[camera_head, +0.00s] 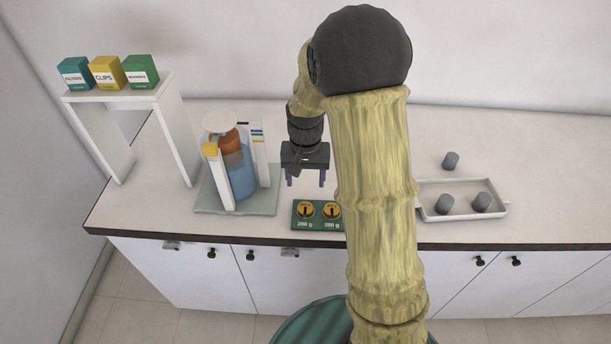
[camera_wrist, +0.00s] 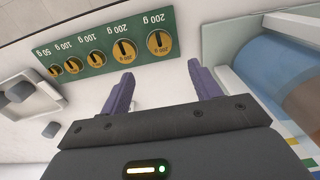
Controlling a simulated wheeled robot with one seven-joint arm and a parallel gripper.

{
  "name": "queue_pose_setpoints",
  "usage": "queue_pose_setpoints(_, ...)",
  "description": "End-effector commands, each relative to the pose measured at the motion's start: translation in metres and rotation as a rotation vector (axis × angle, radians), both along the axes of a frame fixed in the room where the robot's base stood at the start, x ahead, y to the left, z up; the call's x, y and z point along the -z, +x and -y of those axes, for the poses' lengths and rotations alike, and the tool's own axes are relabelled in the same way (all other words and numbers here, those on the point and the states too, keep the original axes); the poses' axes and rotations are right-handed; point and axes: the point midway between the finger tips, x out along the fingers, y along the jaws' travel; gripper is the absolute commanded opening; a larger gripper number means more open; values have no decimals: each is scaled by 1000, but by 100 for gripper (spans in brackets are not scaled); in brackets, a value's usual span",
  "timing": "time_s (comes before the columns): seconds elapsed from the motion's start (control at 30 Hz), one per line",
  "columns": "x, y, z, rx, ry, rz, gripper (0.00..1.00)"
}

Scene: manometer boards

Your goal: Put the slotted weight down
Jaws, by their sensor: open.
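Brass slotted weights sit on a green board (camera_head: 296,222). Nothing shows between the fingers (camera_wrist: 161,84).
Left of my gripper stands a blue liquid column (camera_head: 241,182) with a brown part and white top, on a pale base plate (camera_head: 208,200). A white shelf (camera_head: 118,96) holds three labelled boxes. At right a tray (camera_head: 430,189) holds grey cylinders; another cylinder (camera_head: 451,160) stands behind it.

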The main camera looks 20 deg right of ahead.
Motion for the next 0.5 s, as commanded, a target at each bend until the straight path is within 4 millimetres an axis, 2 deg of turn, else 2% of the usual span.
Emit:
queue_pose_setpoints(0.13, -12, 0, 0, 0, 0, 0, 63)
queue_pose_setpoints(0.5, -13, 0, 0, 0, 0, -1, 63)
